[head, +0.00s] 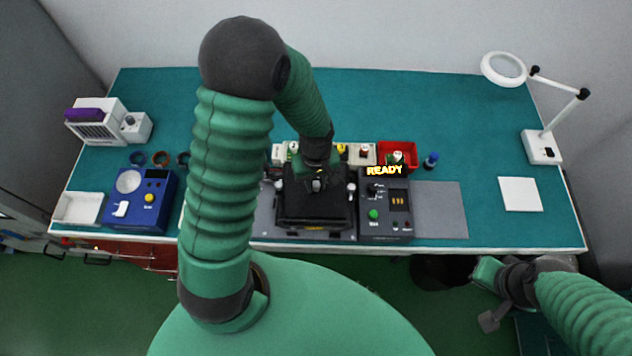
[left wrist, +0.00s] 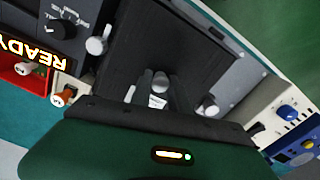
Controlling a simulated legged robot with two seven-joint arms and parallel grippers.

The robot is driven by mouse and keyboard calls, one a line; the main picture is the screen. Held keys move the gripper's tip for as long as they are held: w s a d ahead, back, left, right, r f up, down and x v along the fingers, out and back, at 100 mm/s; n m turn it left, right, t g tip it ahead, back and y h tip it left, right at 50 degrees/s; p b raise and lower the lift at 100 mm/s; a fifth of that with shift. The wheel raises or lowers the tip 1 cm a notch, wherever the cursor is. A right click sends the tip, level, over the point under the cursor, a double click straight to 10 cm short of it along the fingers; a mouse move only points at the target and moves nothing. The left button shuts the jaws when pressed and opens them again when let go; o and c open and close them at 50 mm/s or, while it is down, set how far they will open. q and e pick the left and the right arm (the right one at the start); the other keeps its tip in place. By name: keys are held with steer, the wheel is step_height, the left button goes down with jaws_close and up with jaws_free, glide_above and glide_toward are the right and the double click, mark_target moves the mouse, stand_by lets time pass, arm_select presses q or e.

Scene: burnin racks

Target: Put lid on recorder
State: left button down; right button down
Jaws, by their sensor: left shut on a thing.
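A black square lid (head: 315,207) lies over the recorder in the middle of the bench; it also fills the middle of the left wrist view (left wrist: 150,50). My left gripper (head: 317,183) reaches down onto the lid from above. In the left wrist view its fingers (left wrist: 158,92) are shut on a light grey knob on the lid. The recorder's control box (head: 385,213) stands right of the lid, with a green button and a "READY" label above it. The lid hides the recorder beneath, and I cannot tell if it is fully seated. My right gripper (head: 508,285) hangs off the bench's front edge, at lower right.
A blue device (head: 140,201) and a white tray (head: 78,208) stand at the left. A red bin (head: 397,151) and small bottles sit behind the recorder. A magnifier lamp (head: 541,147) and white pad (head: 520,194) are at the right. The back of the bench is clear.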

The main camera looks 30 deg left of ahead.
arm_select(q)
steer(key=shift+w+a+f, duration=0.1)
steer(key=shift+w+a, duration=0.1)
steer(key=shift+a, duration=0.2)
arm_select(e)
steer(key=shift+w+a+r, duration=0.1)
steer(key=shift+w+a, duration=0.05)
steer(key=shift+a, duration=0.2)
arm_select(q)
steer(key=shift+s, duration=0.15)
steer(key=shift+d, duration=0.25)
arm_select(e)
steer(key=shift+d, duration=0.2)
arm_select(q)
steer(key=shift+d, duration=0.2)
arm_select(e)
steer(key=shift+r, duration=0.15)
arm_select(q)
steer(key=shift+s+a, duration=0.1)
steer(key=shift+f, duration=0.35)
arm_select(e)
steer(key=shift+f, duration=0.2)
arm_select(q)
steer(key=c, duration=1.2)
jaws_free()
